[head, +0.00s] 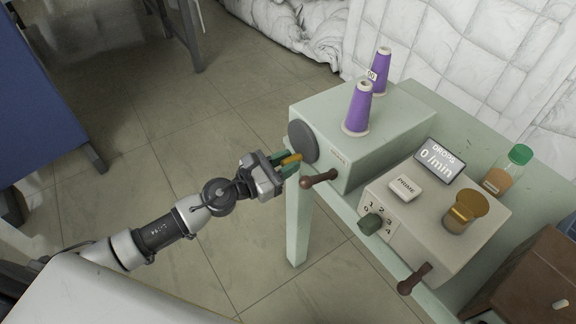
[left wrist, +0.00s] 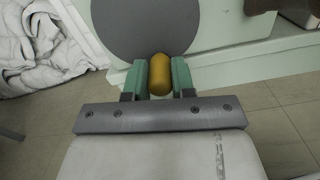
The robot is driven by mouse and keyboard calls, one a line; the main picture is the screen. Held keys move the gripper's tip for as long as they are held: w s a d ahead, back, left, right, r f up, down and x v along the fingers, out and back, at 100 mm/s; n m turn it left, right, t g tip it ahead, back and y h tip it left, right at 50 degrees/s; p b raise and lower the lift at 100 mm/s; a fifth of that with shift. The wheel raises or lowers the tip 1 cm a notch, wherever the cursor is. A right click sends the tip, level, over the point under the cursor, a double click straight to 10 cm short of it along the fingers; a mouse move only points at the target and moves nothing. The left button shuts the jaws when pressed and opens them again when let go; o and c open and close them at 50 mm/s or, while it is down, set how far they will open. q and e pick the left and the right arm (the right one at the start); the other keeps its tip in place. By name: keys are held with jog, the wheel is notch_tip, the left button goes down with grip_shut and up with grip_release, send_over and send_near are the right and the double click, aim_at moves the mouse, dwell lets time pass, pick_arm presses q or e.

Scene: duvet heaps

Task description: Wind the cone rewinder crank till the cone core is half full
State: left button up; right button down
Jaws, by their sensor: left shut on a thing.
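The pale green cone rewinder box (head: 375,118) stands on a green table. A grey crank disc (head: 302,142) is on its left side and shows large in the left wrist view (left wrist: 145,22). My left gripper (head: 286,161) is shut on the yellow crank knob (head: 291,159), with a green finger on each side of it in the left wrist view (left wrist: 160,76). A purple cone (head: 359,108) with pale ends stands upright on the box. A second purple cone (head: 381,68) with a small label stands behind it. My right gripper is out of view.
A brown handle (head: 319,179) sticks out of the rewinder's front, close to my gripper. A beige box with a PRIME button (head: 405,187), a dial and a "0 /min" display (head: 439,161) stands to the right. A green-capped bottle (head: 508,170) is beyond.

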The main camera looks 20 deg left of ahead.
pick_arm(q)
jog(key=shift+w+a+m, duration=0.15)
jog(key=shift+m, duration=0.35)
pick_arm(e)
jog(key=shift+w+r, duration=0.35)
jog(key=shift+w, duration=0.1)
pick_arm(q)
jog(key=o, duration=0.9)
